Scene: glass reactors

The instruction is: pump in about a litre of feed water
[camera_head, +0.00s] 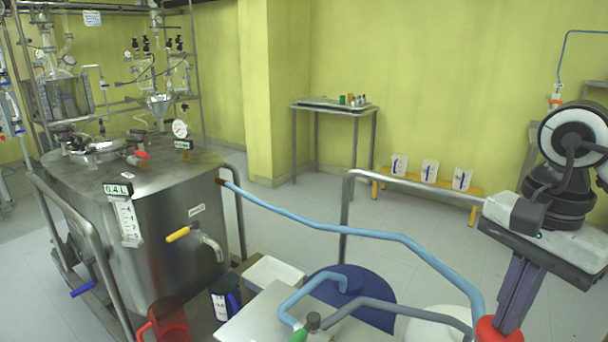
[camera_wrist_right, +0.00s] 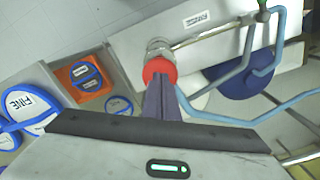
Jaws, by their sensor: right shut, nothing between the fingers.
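My right gripper (camera_head: 507,326) is shut and empty, its purple fingers pointing down at a round red button (camera_head: 487,333). In the right wrist view the fingertips (camera_wrist_right: 161,84) overlap the red button (camera_wrist_right: 159,69); whether they press it cannot be told. The steel tank (camera_head: 165,250) stands at left with a display (camera_head: 118,189) that seems to read 0.4 L, above a white scale (camera_head: 128,222). A blue hose (camera_head: 330,228) runs from the tank side towards the red button. A blue drum (camera_head: 372,315) stands below it. My left gripper is out of view.
A yellow-handled tap (camera_head: 178,234) sticks out of the tank. A red jug (camera_head: 170,322) and a white tray (camera_head: 272,272) stand near its foot. Steel rails (camera_head: 345,205) edge the area. A side table (camera_head: 335,106) and a yellow bench (camera_head: 427,186) are by the wall.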

